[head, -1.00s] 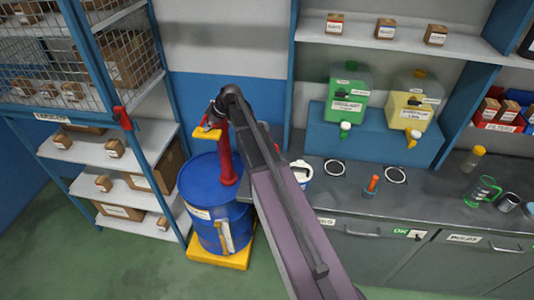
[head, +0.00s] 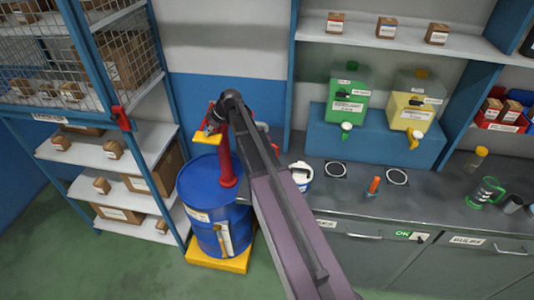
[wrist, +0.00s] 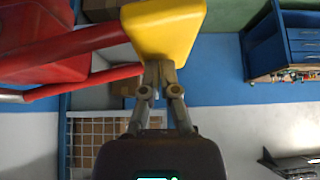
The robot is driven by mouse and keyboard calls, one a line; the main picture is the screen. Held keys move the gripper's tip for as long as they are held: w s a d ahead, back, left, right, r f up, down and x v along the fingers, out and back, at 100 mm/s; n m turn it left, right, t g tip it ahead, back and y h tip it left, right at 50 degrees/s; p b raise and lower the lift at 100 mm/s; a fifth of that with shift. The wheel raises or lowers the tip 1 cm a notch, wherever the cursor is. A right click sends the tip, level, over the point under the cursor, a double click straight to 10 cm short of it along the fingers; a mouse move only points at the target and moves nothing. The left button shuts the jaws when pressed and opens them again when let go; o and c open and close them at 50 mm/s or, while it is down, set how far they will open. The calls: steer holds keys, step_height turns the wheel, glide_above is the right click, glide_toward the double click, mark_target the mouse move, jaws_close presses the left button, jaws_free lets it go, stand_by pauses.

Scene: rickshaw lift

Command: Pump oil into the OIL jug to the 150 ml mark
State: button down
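A blue drum (head: 213,205) stands on a yellow base at the left, with a red hand pump (head: 227,165) on top. The pump lever ends in a yellow handle (head: 206,138), which fills the upper middle of the wrist view (wrist: 164,28). My gripper (wrist: 160,68) has its fingers close together on this handle; the handle hides the very tips. A white jug with some blue (head: 302,177) stands beside the drum at the counter's left end, partly behind my arm. I cannot read its label or see any oil level or mark.
A shelf rack (head: 95,150) stands close left of the drum. The counter (head: 400,205) holds a green-handled clear jug (head: 487,192) and a small orange-topped item (head: 373,187). Green (head: 348,95) and yellow (head: 413,103) dispensers stand on a blue riser behind.

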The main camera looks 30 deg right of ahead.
step_height(320, 180, up, 10)
steer(key=p, duration=1)
steer(key=shift+r, duration=0.25)
step_height(320, 180, up, 6)
steer(key=p, duration=0.6)
stand_by(0.8)
steer(key=s+f+m+g+h+b, duration=0.4)
steer(key=s+f+m+b, duration=0.6)
steer(key=s+f+b, duration=1.4)
steer(key=shift+s+a+f+m+h+b, duration=0.35)
steer(key=shift+s+f+h, duration=0.45)
steer(key=shift+s+f, duration=1.45)
steer(key=shift+s+r, duration=0.1)
steer(key=shift+r, duration=0.05)
